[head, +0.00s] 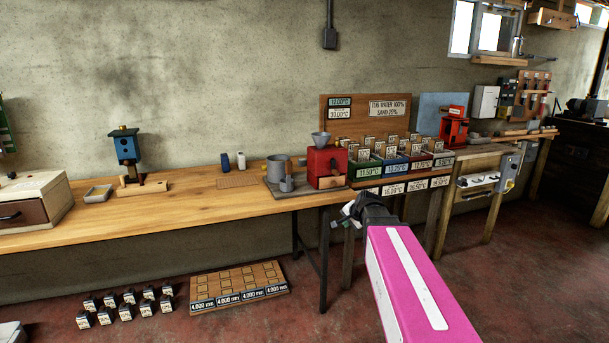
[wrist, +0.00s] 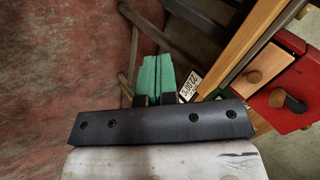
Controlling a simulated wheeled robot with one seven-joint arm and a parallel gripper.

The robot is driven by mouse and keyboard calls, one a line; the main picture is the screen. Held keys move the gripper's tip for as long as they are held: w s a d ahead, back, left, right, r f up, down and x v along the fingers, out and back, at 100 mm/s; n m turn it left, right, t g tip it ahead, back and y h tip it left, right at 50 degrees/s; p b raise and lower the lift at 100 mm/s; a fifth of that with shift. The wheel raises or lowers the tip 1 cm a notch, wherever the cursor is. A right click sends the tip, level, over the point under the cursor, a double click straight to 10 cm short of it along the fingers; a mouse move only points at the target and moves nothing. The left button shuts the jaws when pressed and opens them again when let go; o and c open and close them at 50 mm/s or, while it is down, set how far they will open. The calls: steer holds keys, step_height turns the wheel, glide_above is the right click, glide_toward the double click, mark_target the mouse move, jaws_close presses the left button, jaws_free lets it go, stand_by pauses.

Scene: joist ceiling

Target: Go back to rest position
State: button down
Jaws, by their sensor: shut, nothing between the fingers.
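My gripper (head: 350,209) is at the end of my pink arm, in front of the workbench's right part in the head view. In the wrist view my gripper (wrist: 155,78) shows two green fingertips side by side, shut and empty. The fingers point past the bench edge toward the floor and the legs below. My gripper appears apart from the bench and the things on it.
The long wooden bench (head: 225,200) carries a red box machine (head: 326,166), which also shows in the wrist view (wrist: 290,98), and several labelled bins (head: 364,172). A wooden board (head: 240,285) and several small black blocks (head: 105,318) lie below. Open red floor (head: 230,325) lies in front.

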steer(key=s+f+n+g+h, duration=0.3)
steer(key=s+f+n+g, duration=0.4)
steer(key=s+f, duration=1)
steer(key=s+n, duration=0.2)
steer(key=s, duration=0.1)
steer(key=shift+s, duration=0.35)
steer(key=shift+f, duration=0.1)
